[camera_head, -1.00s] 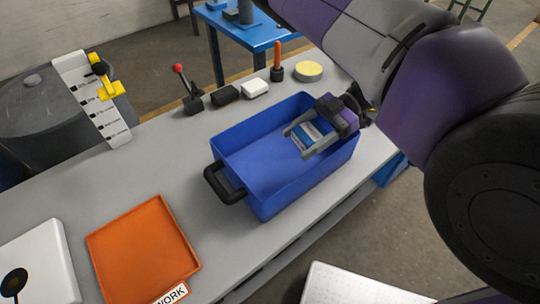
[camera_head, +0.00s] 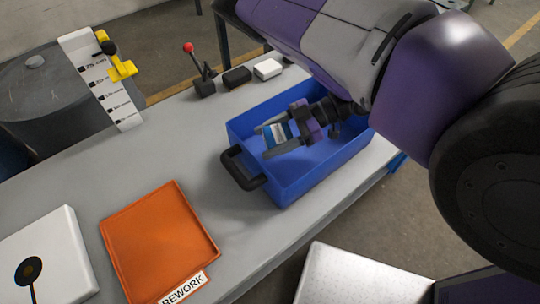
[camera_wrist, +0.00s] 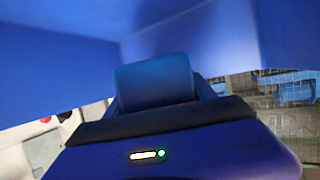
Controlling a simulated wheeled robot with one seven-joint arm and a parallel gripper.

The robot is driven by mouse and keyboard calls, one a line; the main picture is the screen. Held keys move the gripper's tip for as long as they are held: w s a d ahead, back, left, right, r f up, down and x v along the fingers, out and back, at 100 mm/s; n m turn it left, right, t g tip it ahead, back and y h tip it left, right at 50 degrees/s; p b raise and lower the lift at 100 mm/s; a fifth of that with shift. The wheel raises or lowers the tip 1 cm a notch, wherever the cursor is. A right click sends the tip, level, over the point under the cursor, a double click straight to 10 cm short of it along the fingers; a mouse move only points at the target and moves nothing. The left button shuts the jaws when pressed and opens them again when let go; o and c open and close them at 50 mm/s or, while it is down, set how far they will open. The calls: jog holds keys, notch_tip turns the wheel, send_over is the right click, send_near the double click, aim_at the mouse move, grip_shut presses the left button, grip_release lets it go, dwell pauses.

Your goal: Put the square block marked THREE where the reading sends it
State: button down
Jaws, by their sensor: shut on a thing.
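My gripper (camera_head: 275,138) is shut on a small square block (camera_head: 277,134) with blue and white faces. It holds the block over the blue bin (camera_head: 318,178), toward the handle end; I cannot tell how high. No marking on the block is readable. In the wrist view, a blue block face (camera_wrist: 155,80) shows ahead of the dark gripper body, with blue bin walls around. A white scale (camera_head: 97,75) with several mm marks stands at the upper left. Its yellow pointer (camera_head: 122,70) sits near the upper marks; the exact reading is too small to tell.
An orange tray (camera_head: 150,235) labelled REWORK lies at the front of the bench. A white plate (camera_head: 60,250) with a black disc is left of it. A red-knobbed lever (camera_head: 203,75), a black block (camera_head: 237,77) and a white block (camera_head: 267,69) stand behind the bin.

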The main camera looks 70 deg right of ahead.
aim_at(269, 162)
jog(key=shift+f, duration=3.85)
jog(key=shift+f, duration=0.15)
jog(key=shift+c, duration=1.6)
grip_release()
jog(key=shift+b+v, duration=0.55)
jog(key=shift+v, duration=3.25)
